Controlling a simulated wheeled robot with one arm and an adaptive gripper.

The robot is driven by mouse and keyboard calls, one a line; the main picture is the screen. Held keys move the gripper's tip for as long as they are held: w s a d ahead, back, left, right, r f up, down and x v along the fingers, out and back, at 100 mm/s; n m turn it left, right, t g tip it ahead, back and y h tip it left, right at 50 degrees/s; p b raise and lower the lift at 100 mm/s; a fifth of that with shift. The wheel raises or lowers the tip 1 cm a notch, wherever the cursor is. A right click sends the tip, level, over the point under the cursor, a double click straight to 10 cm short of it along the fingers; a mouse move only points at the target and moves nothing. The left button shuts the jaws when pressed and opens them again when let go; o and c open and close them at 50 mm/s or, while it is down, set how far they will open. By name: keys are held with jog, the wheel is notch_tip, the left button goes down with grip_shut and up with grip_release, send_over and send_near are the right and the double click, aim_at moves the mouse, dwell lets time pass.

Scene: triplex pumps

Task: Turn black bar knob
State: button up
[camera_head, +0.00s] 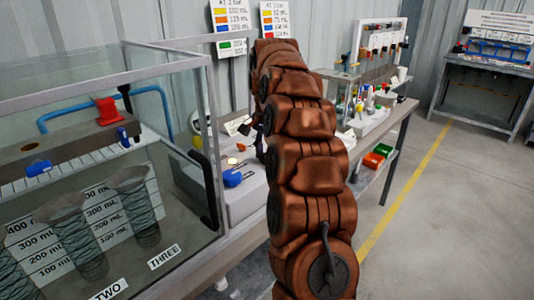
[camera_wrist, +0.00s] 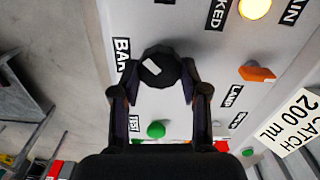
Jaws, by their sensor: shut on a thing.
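The black bar knob (camera_wrist: 160,70) is round, with a white mark on its face, on a light grey panel (camera_wrist: 215,60) in the wrist view. A label beginning "BA" stands left of it. My gripper (camera_wrist: 161,80) has one finger on each side of the knob, closed against its sides. The fingers hide parts of its rim. In the head view my arm stands in front of the bench, and the knob cannot be made out there.
An orange knob (camera_wrist: 257,73), a lit yellow lamp (camera_wrist: 254,8) and a green button (camera_wrist: 156,129) are close by on the panel. In the head view a glass-walled tank (camera_head: 100,200) stands left of my arm. Open floor (camera_head: 440,220) lies to the right.

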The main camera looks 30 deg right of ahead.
jog(key=o, duration=1.1)
jog(key=shift+o, duration=0.2)
